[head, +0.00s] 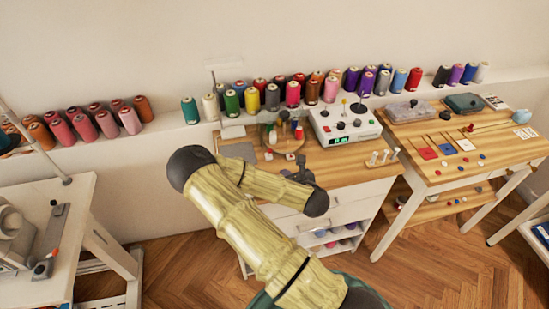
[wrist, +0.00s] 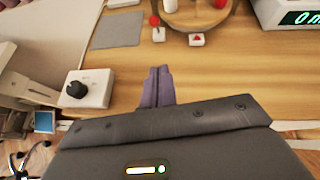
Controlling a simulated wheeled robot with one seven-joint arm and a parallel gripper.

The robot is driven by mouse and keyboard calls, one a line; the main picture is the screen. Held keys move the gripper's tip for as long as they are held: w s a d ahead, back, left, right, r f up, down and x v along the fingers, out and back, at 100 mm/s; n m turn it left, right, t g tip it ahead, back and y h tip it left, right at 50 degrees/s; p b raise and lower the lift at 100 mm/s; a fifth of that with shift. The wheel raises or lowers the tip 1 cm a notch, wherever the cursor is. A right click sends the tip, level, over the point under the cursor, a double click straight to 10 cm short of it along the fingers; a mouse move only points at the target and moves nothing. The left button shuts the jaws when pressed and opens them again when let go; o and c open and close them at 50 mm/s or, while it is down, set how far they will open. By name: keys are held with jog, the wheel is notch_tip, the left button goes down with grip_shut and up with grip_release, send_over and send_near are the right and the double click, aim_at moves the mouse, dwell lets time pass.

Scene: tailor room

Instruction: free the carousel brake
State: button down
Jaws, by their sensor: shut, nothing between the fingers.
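The carousel is a round wooden stand (wrist: 205,20) at the top of the wrist view. A white box with a black knob (wrist: 86,89) sits at the left. I cannot tell which is the brake. My gripper (wrist: 158,72) is shut and empty over the table's front part, apart from these controls; it also shows in the head view (head: 302,170).
A white control unit with a green display (head: 343,124) stands right of the carousel. A grey mat (wrist: 118,30) lies left of the lever. Thread spools line the shelf behind. Bare wood (wrist: 240,70) is free right of my fingers.

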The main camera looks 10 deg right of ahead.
aim_at(269, 152)
jog(key=p+x, duration=0.1)
jog(key=x, duration=0.6)
jog(key=shift+r, duration=0.15)
jog(key=shift+w+a+r+p, duration=0.1)
jog(key=shift+w+r+p, duration=0.15)
jog(key=shift+w, duration=0.35)
jog(key=shift+w+a+r+p, duration=0.1)
jog(key=shift+w+r+p, duration=0.15)
jog(key=shift+w, duration=0.4)
jog(key=shift+w+a, duration=0.1)
jog(key=shift+w, duration=0.4)
